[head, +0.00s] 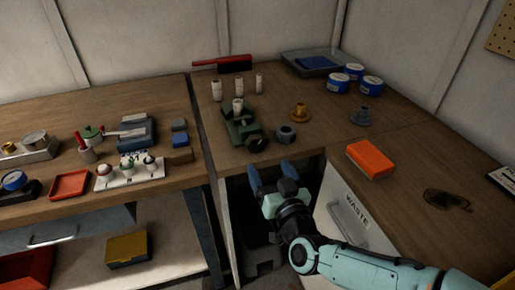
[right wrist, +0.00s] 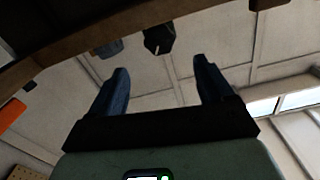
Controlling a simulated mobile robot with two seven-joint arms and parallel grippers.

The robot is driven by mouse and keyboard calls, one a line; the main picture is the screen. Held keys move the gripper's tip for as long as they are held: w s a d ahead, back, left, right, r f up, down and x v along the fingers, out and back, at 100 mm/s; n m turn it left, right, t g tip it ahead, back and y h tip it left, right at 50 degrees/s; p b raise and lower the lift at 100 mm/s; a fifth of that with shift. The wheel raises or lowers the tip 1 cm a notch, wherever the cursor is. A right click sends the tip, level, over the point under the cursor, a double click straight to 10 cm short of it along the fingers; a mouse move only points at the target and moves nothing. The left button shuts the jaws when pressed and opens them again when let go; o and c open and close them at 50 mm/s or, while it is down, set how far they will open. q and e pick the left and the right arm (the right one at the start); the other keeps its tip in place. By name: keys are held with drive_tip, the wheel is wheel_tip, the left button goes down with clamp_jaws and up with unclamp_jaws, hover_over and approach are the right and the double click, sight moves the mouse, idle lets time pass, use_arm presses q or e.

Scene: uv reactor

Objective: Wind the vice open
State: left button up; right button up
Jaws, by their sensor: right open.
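The green vice (head: 240,130) stands near the front edge of the middle bench, with a pale cylinder (head: 238,105) at its back end. Its dark front knob (head: 256,144) faces the bench edge. In the right wrist view a dark faceted knob with a white mark (right wrist: 158,39), apparently the vice's, shows beyond and between the fingertips. My right gripper (head: 270,170) is open and empty, in front of the bench edge and short of the vice, not touching it. It also shows in the right wrist view (right wrist: 161,72). My left gripper is not in view.
A grey hex nut (head: 285,134) sits right of the vice. Pale cylinders (head: 216,90) stand behind it. A brass part (head: 299,112), an orange block (head: 370,159) and blue-lidded tins (head: 340,82) lie further right. The WASTE cabinet front (head: 345,205) is beside my right arm.

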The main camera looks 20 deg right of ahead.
sight(257, 145)
drive_tip(key=w, duration=0.5)
drive_tip(key=w+b, duration=0.1)
drive_tip(key=w, duration=0.4)
drive_tip(key=shift+w+a+f, duration=0.1)
drive_tip(key=shift+w+a, duration=0.1)
drive_tip(key=shift+w, duration=0.2)
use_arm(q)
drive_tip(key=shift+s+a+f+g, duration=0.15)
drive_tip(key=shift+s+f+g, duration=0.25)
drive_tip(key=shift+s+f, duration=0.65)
use_arm(e)
drive_tip(key=c, duration=1)
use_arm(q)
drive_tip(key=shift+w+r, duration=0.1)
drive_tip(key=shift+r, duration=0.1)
